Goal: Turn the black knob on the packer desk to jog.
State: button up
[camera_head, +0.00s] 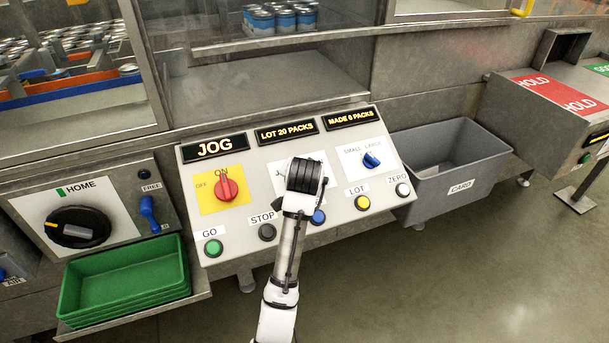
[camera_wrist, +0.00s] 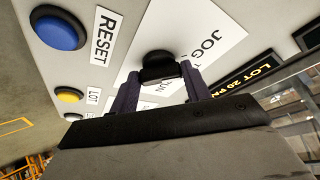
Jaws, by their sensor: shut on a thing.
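The packer desk (camera_head: 245,165) is a pale sloping panel in the middle of the head view. The black knob (camera_wrist: 157,63) sits on a white plate marked JOG, with a second label partly covered. My gripper (camera_wrist: 159,76) is shut on the black knob, one dark finger on each side of it. In the head view my gripper (camera_head: 306,176) and arm cover the knob and most of its plate. I cannot tell exactly where the knob points. The lit left display (camera_head: 215,148) on the desk reads JOG.
A red switch (camera_head: 228,188) on yellow is left of my gripper, and a blue SMALL/LARGE knob (camera_head: 371,160) right. Green GO (camera_head: 213,248), black STOP (camera_head: 267,232), blue RESET (camera_wrist: 60,30) and yellow LOT (camera_head: 362,202) buttons line the front. A grey CARD bin (camera_head: 480,150) stands right.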

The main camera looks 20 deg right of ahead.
jog(key=shift+o, duration=0.2)
jog(key=shift+n, duration=0.4)
jog(key=o, duration=1)
jog(key=shift+c, duration=0.2)
jog(key=shift+s, duration=0.1)
jog(key=v, duration=1.3)
jog(key=shift+s+r, duration=0.25)
jog(key=shift+s, duration=0.05)
